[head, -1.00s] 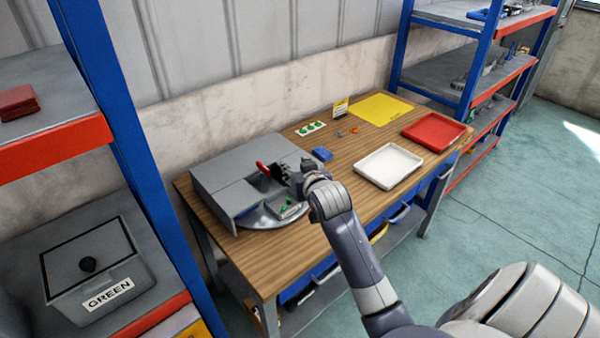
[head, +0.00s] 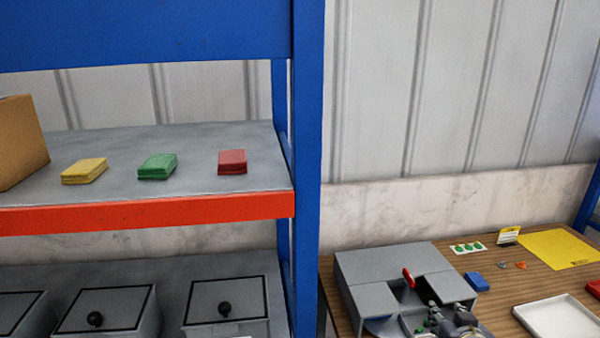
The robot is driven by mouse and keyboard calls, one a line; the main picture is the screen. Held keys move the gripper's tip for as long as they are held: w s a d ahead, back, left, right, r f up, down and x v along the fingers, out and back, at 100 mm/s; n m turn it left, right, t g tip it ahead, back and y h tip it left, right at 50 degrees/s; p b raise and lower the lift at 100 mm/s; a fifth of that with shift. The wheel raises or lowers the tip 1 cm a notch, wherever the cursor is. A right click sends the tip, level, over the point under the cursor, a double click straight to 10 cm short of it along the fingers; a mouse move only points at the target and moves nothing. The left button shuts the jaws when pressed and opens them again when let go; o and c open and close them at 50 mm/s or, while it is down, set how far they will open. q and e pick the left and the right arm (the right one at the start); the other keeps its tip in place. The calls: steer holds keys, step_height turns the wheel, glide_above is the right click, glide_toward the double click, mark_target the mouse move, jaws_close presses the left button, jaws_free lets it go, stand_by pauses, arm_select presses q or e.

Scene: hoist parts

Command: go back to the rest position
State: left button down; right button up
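My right gripper (head: 448,318) shows only in part at the bottom edge of the head view, small and dark. It is over or just in front of the grey box-like station (head: 368,298) on the wooden workbench. Whether its fingers are open or shut cannot be made out. A red round part (head: 408,277) stands upright at the station's opening, apart from the gripper in the picture. Small green bits show beside the gripper. My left gripper is not in view.
A blue and orange rack (head: 150,214) fills the left, with yellow (head: 84,171), green (head: 157,167) and red (head: 232,162) packs and lidded grey bins below. On the bench (head: 510,286) are a blue block (head: 477,282), a white tray (head: 560,319) and a yellow mat (head: 557,248).

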steer(key=s+a+f+n+g+y, duration=0.1)
steer(key=s+a+f+n+g, duration=0.15)
steer(key=s+a+f, duration=0.55)
steer(key=s+a+f+n+g+y, duration=0.1)
steer(key=s+a+f+g+y, duration=0.15)
steer(key=s, duration=0.85)
steer(key=s+a+f+n+g, duration=0.2)
steer(key=s+a+f+g, duration=0.3)
steer(key=s, duration=0.5)
step_height(320, 180, down, 29)
steer(key=s+a+b, duration=0.1)
steer(key=s+b, duration=0.1)
steer(key=b, duration=0.3)
steer(key=s+d+f+g+b, duration=0.1)
steer(key=s+d+f+b, duration=0.2)
steer(key=s+f, duration=1.3)
step_height(320, 180, down, 4)
steer(key=shift+s+f+b, duration=0.15)
steer(key=shift+f+b, duration=0.05)
steer(key=shift+b, duration=0.2)
